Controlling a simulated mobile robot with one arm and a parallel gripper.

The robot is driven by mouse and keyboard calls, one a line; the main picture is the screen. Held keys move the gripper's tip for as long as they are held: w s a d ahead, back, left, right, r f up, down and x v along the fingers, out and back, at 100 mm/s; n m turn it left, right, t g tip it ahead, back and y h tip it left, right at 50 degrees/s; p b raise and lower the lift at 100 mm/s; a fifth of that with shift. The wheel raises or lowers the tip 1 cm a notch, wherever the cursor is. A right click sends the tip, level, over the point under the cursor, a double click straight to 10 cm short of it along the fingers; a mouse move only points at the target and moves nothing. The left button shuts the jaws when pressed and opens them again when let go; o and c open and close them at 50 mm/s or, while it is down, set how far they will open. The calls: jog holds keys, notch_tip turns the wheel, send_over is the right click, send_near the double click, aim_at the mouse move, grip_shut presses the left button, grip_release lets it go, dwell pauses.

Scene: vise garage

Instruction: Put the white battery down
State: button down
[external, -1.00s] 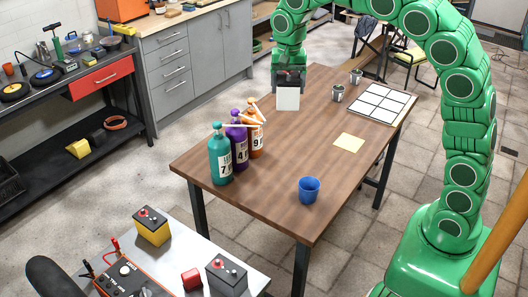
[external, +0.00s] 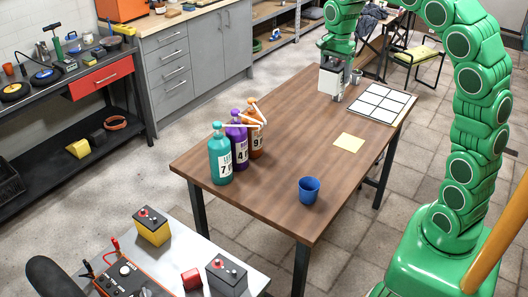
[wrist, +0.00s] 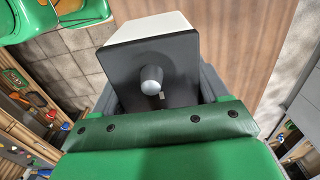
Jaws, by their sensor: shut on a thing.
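The white battery (external: 329,83) is in my gripper (external: 337,72) over the far end of the wooden table, left of the white grid panel. I cannot tell whether its base touches the table. In the wrist view the battery (wrist: 150,27) shows its white side, dark top and one grey terminal, between the dark fingers of my gripper (wrist: 155,85). My gripper is shut on it. The far side of the battery is hidden.
The white grid panel (external: 378,103) lies on the table (external: 275,185). A small can (external: 356,76) stands behind it, and another is mostly hidden by my gripper. Several bottles (external: 221,160), a blue cup (external: 309,189) and a yellow note (external: 349,141) are nearer. The table's middle is clear.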

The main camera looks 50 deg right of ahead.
notch_tip(320, 180, down, 16)
jog(key=f, duration=0.1)
jog(key=shift+w+d+f, duration=0.65)
jog(key=shift+w+f, duration=1.2)
jog(key=shift+w, duration=0.4)
jog(key=shift+w+d+f, duration=0.65)
jog(key=shift+w+f, duration=1.2)
jog(key=shift+w, duration=0.45)
jog(key=shift+w+d+f, duration=0.65)
jog(key=shift+w+f, duration=1.2)
jog(key=shift+w, duration=0.4)
jog(key=shift+f, duration=1.4)
jog(key=shift+f, duration=0.1)
grip_release()
